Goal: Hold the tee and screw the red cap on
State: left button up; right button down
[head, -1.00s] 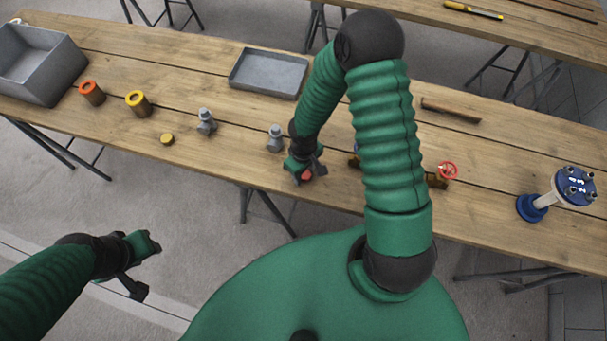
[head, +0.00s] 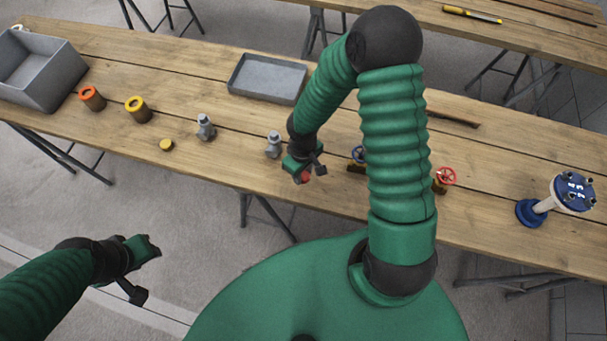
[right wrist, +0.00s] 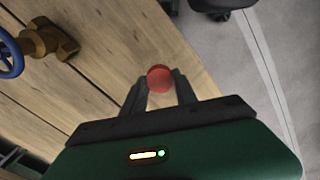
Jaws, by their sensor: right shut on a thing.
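My right gripper (head: 304,174) is shut on the red cap (right wrist: 159,78), which sits between its fingertips in the right wrist view. In the head view this gripper is over the table's front edge, and little of the cap shows. Two grey metal fittings stand upright on the table, one (head: 274,145) just left of the right gripper and one (head: 205,127) further left. I cannot tell for sure which of them is the tee. My left gripper (head: 147,268) is open and empty, in front of the table and well away from the fittings.
A yellow disc (head: 167,145), yellow-topped (head: 138,109) and orange-topped (head: 92,98) cylinders and a grey bin (head: 40,68) are at left. A shallow tray (head: 268,78) lies behind. Valves with blue (head: 357,154) and red (head: 446,176) wheels and a blue flanged piece (head: 530,212) are at right.

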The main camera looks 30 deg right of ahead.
jog(key=s+a+r+b, duration=0.1)
jog(key=s+a+b, duration=0.2)
jog(key=a, duration=1.2)
jog(key=shift+a, duration=0.25)
jog(key=shift+r, duration=0.1)
jog(key=w+d+r+m, duration=0.1)
jog(key=w+d+r, duration=0.2)
jog(key=d, duration=0.2)
jog(key=w+d+r+m, duration=0.1)
jog(key=w+d+r, duration=0.2)
jog(key=d, duration=0.3)
jog(key=shift+w+d+r+m, duration=0.3)
jog(key=shift+w+r, duration=0.05)
jog(key=shift+r, duration=0.15)
jog(key=shift+a, duration=0.1)
